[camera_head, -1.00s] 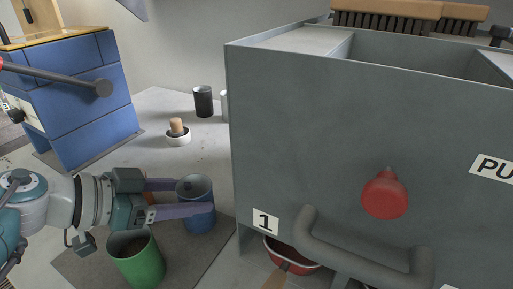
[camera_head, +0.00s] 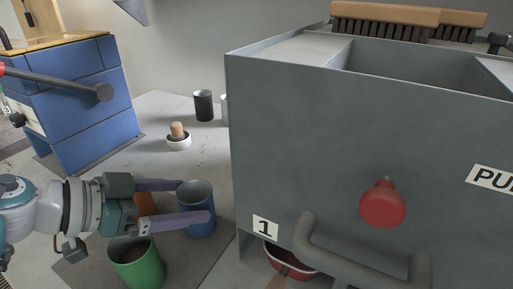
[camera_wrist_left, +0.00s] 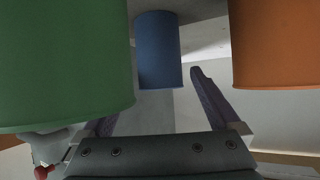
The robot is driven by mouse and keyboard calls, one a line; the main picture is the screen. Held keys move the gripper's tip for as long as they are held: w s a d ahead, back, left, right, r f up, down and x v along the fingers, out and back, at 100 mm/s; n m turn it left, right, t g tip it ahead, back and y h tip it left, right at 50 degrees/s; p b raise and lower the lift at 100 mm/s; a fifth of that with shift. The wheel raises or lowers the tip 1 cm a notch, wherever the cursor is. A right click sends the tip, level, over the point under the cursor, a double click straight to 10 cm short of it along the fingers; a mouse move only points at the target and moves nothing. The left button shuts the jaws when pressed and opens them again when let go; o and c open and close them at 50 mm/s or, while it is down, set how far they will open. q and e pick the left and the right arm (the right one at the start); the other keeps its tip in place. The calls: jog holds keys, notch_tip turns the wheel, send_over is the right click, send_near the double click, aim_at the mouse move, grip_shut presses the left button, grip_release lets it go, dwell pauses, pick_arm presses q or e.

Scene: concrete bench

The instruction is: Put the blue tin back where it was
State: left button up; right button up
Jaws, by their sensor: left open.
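The blue tin (camera_head: 197,212) stands upright, open end up, at the right part of a dark mat (camera_head: 82,264), just left of the big grey box. My left gripper (camera_head: 196,201) is open beside it. One finger passes in front of the tin; the other reaches its far left side near the rim. In the left wrist view the blue tin (camera_wrist_left: 158,55) shows ahead between the open fingers. I cannot tell whether either finger touches it. My right gripper is not in view.
A green tin (camera_head: 137,264) stands close in front of the left gripper. An orange tin (camera_head: 146,202) stands behind it, partly hidden. The grey box (camera_head: 310,150) blocks the right. A red bowl (camera_head: 287,262) sits under it. A white bowl (camera_head: 178,143) and black cup (camera_head: 203,105) stand farther back.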

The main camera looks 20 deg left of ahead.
pick_arm(q)
jog(key=p+v, duration=0.2)
jog(key=v, duration=0.8)
jog(key=w+a+r+n+t+y, duration=0.3)
jog(key=r+y, duration=0.3)
jog(key=r, duration=0.2)
jog(key=w+a+r+n+t+y, duration=0.2)
jog(key=a+r+n+t+y, duration=0.15)
jog(key=r+y, duration=0.35)
jog(key=s+d+f+n+g+h, duration=0.2)
jog(key=s+d+f+g, duration=0.4)
jog(key=f+g, duration=0.25)
jog(key=s+d+f+m+g+h, duration=0.5)
jog(key=s+d, duration=0.5)
jog(key=d, duration=0.1)
jog(key=shift+d+f+h, duration=0.2)
jog(key=shift+f+h, duration=0.1)
jog(key=shift+f, duration=0.05)
